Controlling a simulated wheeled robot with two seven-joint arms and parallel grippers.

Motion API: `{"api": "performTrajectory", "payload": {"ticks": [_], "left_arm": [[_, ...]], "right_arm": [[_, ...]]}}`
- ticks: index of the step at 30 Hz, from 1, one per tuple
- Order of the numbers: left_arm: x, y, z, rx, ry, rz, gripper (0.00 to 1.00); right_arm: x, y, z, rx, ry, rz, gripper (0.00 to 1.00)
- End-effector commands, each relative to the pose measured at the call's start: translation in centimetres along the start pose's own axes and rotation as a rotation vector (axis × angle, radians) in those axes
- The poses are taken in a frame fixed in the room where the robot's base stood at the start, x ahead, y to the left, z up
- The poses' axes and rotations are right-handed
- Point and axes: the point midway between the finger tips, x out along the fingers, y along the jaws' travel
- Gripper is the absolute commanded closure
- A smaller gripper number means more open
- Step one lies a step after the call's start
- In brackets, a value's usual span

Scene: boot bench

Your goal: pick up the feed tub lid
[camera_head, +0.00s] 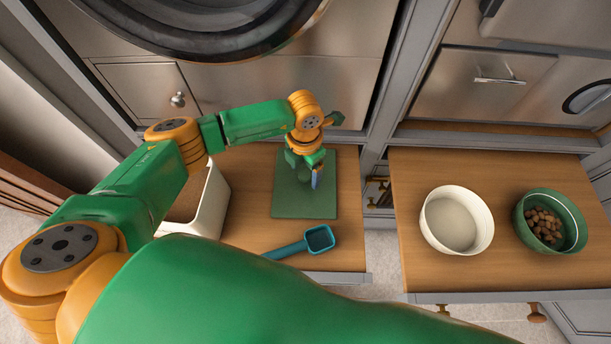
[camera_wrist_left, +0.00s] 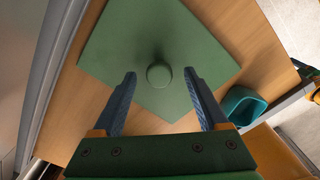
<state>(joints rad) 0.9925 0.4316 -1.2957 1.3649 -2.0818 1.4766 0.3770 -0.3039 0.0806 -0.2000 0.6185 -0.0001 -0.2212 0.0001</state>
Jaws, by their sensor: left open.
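The feed tub lid (camera_head: 306,200) is a flat, square green panel lying on the wooden bench top, partly hidden by my left arm in the head view. In the left wrist view the lid (camera_wrist_left: 112,42) shows a round green knob (camera_wrist_left: 159,75) in its middle. My left gripper (camera_head: 317,178) is over the lid, pointing down. In the wrist view the blue fingers of the left gripper (camera_wrist_left: 159,74) are apart, with the knob between their tips in the picture and nothing held. Whether the fingers are level with the knob I cannot tell. My right gripper is out of view.
A teal scoop (camera_head: 320,239) lies in front of the lid. A white tub (camera_head: 212,205) with brown contents stands left, partly behind my arm. A white bowl (camera_head: 430,237) and a green bowl (camera_head: 572,238) with brown pieces stand on the right-hand wooden surface, across a gap.

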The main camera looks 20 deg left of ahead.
Motion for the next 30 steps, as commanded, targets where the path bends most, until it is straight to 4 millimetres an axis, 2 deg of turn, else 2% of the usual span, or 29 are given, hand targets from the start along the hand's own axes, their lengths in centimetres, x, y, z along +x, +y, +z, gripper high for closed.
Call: {"api": "performTrajectory", "payload": {"ticks": [5, 6, 12, 14, 15, 26, 30], "left_arm": [[0.2, 0.0, 0.0, 0.001, -0.001, 0.000, 0.24], [0.2, 0.0, 0.0, 0.000, -0.001, 0.000, 0.26], [0.2, 0.0, 0.0, 0.000, -0.001, 0.000, 0.80], [0.1, 0.0, 0.0, 0.000, -0.001, 0.000, 0.96], [0.1, 0.0, 0.0, 0.000, -0.001, 0.000, 1.00], [0.1, 0.0, 0.0, 0.000, -0.001, 0.000, 1.00], [-0.9, 0.1, 0.1, 0.000, -0.005, 0.002, 1.00]], "right_arm": [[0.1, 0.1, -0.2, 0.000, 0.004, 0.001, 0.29], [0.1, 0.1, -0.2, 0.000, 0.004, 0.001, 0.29], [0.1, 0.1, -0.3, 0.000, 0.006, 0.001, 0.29], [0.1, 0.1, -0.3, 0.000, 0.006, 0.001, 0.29], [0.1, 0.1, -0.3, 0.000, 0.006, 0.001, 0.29], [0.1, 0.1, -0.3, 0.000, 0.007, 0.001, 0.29], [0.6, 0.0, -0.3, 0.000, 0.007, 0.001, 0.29]]}}
